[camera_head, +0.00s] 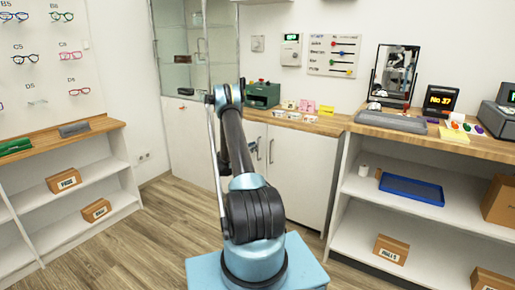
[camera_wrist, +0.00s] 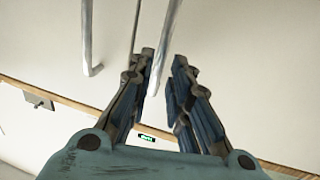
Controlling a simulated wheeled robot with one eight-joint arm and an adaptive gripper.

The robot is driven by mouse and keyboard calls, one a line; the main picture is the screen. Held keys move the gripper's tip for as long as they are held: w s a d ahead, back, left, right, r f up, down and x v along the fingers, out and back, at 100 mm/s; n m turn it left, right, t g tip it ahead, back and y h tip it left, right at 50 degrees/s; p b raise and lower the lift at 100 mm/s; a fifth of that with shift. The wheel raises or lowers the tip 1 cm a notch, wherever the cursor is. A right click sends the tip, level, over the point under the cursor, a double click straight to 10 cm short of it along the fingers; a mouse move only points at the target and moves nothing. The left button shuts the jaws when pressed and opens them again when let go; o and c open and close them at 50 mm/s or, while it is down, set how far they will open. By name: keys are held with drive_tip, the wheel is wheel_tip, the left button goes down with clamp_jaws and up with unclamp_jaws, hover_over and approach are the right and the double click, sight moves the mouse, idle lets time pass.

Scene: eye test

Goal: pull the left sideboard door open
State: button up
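The white left sideboard door (camera_head: 259,130) is partly hidden behind my arm in the head view. It looks shut, flush with the right door (camera_head: 300,175). In the wrist view the picture is roughly upside down; the left door (camera_wrist: 245,60) is on the right of the dark gap. Its grey bar handle (camera_wrist: 170,30) runs between my fingertips. My gripper (camera_wrist: 165,58) is open, with the fingers on either side of the handle in the picture. Whether they touch it cannot be told. In the head view my gripper is mostly hidden behind my arm.
The right door's handle (camera_wrist: 88,40) is close by, left of the gap in the wrist view. A wooden top (camera_head: 320,124) with cards and a green machine (camera_head: 263,94) lies above. A glass cabinet (camera_head: 180,45) stands left; open shelves (camera_head: 400,225) stand right. Floor at left is clear.

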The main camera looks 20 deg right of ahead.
drive_tip(key=shift+x, duration=2)
clamp_jaws()
